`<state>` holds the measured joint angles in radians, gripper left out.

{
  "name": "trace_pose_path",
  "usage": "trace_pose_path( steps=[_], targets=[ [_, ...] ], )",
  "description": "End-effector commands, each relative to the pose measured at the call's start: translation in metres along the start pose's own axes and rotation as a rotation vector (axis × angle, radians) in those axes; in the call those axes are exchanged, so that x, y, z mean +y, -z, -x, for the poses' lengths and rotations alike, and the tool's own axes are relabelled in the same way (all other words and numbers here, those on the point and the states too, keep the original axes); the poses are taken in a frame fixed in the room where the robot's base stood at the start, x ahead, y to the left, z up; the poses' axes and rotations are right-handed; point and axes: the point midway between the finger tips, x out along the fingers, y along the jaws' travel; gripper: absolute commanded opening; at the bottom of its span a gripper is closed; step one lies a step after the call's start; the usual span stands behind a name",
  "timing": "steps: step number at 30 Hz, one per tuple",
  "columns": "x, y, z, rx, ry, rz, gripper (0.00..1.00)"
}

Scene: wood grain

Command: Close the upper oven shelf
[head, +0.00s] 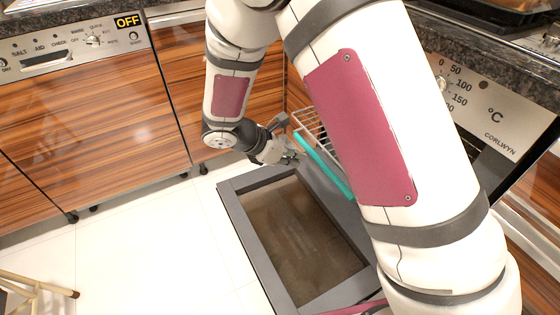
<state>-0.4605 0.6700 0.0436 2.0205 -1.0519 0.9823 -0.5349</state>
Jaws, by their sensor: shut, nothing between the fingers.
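The oven at the right has its door (228,205) folded down flat, with a dark glass panel in a grey frame. A wire oven shelf (308,122) sticks out above the door, with a teal strip (325,166) along its front edge. My gripper (290,157) is shut and empty, close to the left end of the shelf's front. I cannot tell whether it touches the shelf. My arm hides most of the shelf and the oven's opening, so I cannot see how far the shelf extends or whether another lies below.
A dishwasher (75,55) marked OFF and wood-grain cabinets (168,85) line the back. The oven's control panel (485,105) is at the right, under a dark stone counter (415,32). The white tiled floor (150,235) left of the door is clear. A wooden stool or chair (40,288) stands at bottom left.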

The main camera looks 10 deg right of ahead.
Motion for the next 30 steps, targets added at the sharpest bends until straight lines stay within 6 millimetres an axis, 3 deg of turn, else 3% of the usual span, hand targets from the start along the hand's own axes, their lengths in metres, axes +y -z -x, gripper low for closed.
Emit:
trace_pose_path(
  steps=[6, 20, 25, 30],
  targets=[
    [0.000, -0.007, -0.012, 0.001, 0.000, 0.002, 0.00],
    [0.000, -0.010, -0.014, 0.000, 0.000, 0.001, 0.00],
    [-0.001, -0.021, -0.025, 0.000, 0.002, -0.001, 0.00],
    [-0.001, -0.046, -0.050, -0.002, 0.003, -0.001, 0.00]
  ],
)
